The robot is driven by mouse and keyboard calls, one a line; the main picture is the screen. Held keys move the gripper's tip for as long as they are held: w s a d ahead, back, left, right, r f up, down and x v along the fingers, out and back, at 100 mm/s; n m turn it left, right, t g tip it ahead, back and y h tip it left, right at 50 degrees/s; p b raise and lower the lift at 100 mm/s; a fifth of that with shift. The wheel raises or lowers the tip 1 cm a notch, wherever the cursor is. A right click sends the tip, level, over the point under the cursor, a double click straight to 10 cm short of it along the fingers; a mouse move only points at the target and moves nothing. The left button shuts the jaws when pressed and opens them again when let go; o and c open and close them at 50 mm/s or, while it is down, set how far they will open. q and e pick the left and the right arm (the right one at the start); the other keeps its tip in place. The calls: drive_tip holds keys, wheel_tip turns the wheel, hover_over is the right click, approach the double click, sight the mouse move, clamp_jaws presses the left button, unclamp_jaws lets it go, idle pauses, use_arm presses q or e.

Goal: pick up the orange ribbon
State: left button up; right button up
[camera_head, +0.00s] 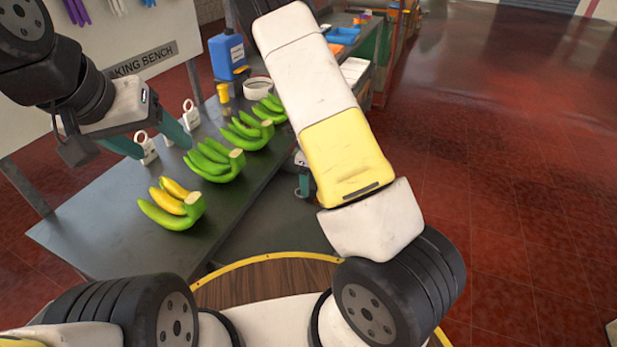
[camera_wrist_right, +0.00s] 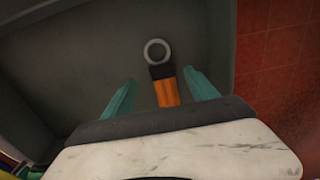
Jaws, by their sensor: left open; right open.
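In the right wrist view an orange strip (camera_wrist_right: 166,92) has a dark block at its far end and a pale grey ring (camera_wrist_right: 157,51) beyond that. It is the only orange thing there; I cannot tell for sure that it is the ribbon. My right gripper (camera_wrist_right: 160,77) is open, with one teal finger on each side of the strip; I see no contact. In the head view my right arm mostly hides that gripper, beside the bench edge. My left gripper (camera_head: 164,150) is open over the bench's left side, near a white ringed tag (camera_head: 148,147).
On the dark bench (camera_head: 110,235) lie several green banana bunches (camera_head: 216,160) and a yellow-green one (camera_head: 173,203). A blue jug (camera_head: 227,57) and a white tape roll (camera_head: 257,88) stand behind. Purple ribbons (camera_head: 77,10) hang on the board. Red floor (camera_head: 510,190) lies open at right.

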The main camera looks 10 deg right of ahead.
wheel_tip(320, 180, down, 5)
drive_tip(key=shift+w+d+r, duration=0.1)
drive_tip(key=shift+w+r, duration=0.05)
drive_tip(key=shift+r, duration=0.05)
drive_tip(key=c, duration=1.4)
drive_tip(key=shift+r, duration=5.05)
